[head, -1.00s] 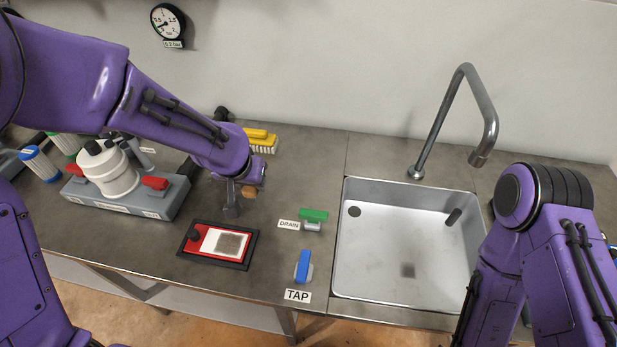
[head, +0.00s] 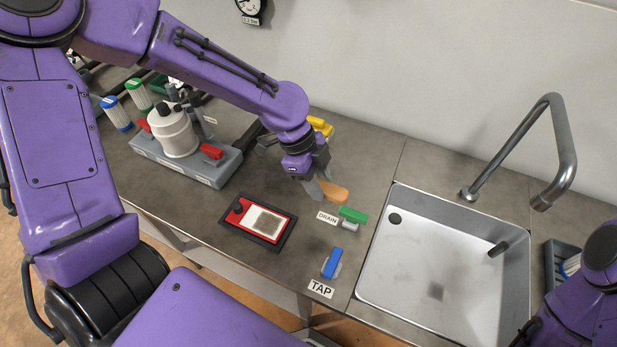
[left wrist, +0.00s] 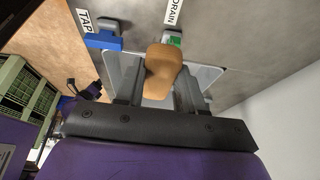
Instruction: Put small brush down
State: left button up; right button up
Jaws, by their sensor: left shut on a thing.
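The small brush shows as a tan, rounded piece (head: 333,192) at the fingertips of my left gripper (head: 318,188). The gripper is shut on it, over the counter just behind the DRAIN label. In the left wrist view the tan piece (left wrist: 162,70) sits between the two fingers (left wrist: 160,85). Its bristles are hidden, and I cannot tell whether it touches the counter. My right arm shows at the lower right edge of the head view, but its gripper is out of sight.
A green DRAIN handle (head: 353,215) and a blue TAP handle (head: 332,262) stand left of the steel sink (head: 440,255). A red-and-black tray (head: 258,221) lies to the left. A grey block with a white canister (head: 172,133) and a yellow object (head: 320,125) stand behind.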

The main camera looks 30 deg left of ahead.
pick_arm(q)
jog(key=w+a+f+p, duration=0.3)
jog(key=w+a+f, duration=0.6)
jog(key=f, duration=0.1)
jog(key=shift+w+a, duration=0.25)
jog(key=shift+w, duration=0.15)
notch_tip(320, 180, down, 2)
jog(key=shift+f+p, duration=0.1)
jog(key=shift+p, duration=0.75)
jog(key=shift+f, duration=0.3)
jog(key=shift+f, duration=0.15)
jog(key=o, duration=0.5)
jog(key=shift+b, duration=0.3)
jog(key=o, duration=0.4)
jog(key=shift+o, duration=0.2)
